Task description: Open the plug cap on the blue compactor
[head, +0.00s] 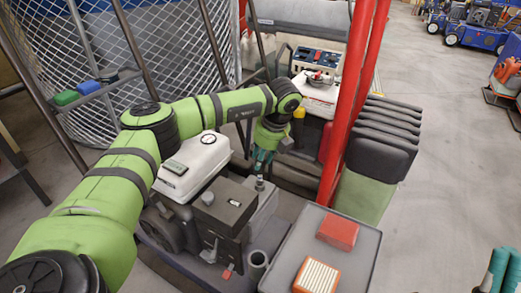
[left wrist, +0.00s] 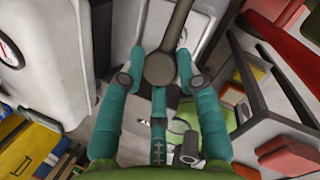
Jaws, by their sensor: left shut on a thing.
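A small engine-driven machine with a white tank (head: 193,165) and a dark grey box (head: 225,208) stands below my left arm; I see no blue on its body. My left gripper (head: 262,168) points down behind the dark box, over a small grey fitting (head: 260,184). In the left wrist view its teal fingers (left wrist: 158,78) are closed around a dark grey round-ended piece (left wrist: 160,69) with a bar running up. I cannot tell for sure that this is the plug cap. My right gripper (head: 503,268) shows only partly at the lower right corner, away from the machine.
A grey tray (head: 283,252) with a red block (head: 338,232) and an orange-framed filter (head: 317,276) is at the front. Red uprights (head: 343,105) and dark stacked pads (head: 383,135) stand right of my left gripper. Blue machines (head: 470,25) are far away.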

